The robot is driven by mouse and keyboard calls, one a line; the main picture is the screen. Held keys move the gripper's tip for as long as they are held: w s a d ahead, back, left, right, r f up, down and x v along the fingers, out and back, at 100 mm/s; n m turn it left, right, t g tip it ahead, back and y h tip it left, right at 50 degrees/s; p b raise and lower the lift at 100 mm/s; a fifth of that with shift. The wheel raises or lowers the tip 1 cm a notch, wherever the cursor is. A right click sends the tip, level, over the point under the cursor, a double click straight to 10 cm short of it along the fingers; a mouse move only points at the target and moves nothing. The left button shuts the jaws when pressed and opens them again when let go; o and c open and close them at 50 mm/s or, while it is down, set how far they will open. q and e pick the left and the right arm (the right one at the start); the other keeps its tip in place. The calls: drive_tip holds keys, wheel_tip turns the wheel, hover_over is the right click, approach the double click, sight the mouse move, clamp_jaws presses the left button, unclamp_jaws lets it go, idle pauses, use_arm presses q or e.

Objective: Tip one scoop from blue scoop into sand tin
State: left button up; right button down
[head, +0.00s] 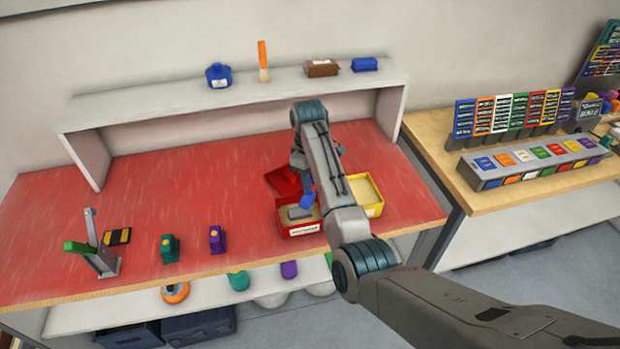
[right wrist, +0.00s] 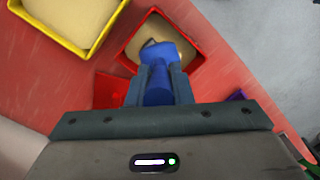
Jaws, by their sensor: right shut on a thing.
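My right gripper (right wrist: 155,88) is shut on the blue scoop (right wrist: 163,58), holding it by its handle. The scoop points down over the red tin (right wrist: 126,53), which holds tan, sand-like material. In the head view the scoop (head: 307,201) shows partly below my arm, above the red tin (head: 303,230). A grey piece shows at the scoop's end, inside the tin's outline; I cannot tell whether it touches the material. The yellow tin (head: 374,209) stands just right of the red one, with pale tan contents. The tin labels are unreadable. My left gripper is not in view.
A red lid (head: 282,181) lies behind the red tin. A purple block (head: 217,239), a green block (head: 170,248) and a grey stand (head: 104,262) are on the red table to the left. A raised shelf (head: 200,95) runs along the back.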

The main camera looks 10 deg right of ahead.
drive_tip(key=shift+w+a+g+h, duration=0.2)
drive_tip(key=shift+a+g+h, duration=0.1)
drive_tip(key=shift+a+h, duration=0.1)
idle(0.5)
drive_tip(key=shift+w+a+f+h, duration=0.1)
drive_tip(key=shift+w+a+h, duration=0.1)
drive_tip(key=shift+a+h, duration=0.15)
idle(0.3)
drive_tip(key=shift+w+a+g+h, duration=0.2)
drive_tip(key=shift+a+g+h, duration=0.1)
drive_tip(key=shift+h, duration=0.05)
drive_tip(key=shift+f, duration=0.1)
drive_tip(key=shift+w+a+b, duration=0.1)
drive_tip(key=shift+a+b, duration=0.1)
drive_tip(key=shift+b, duration=0.1)
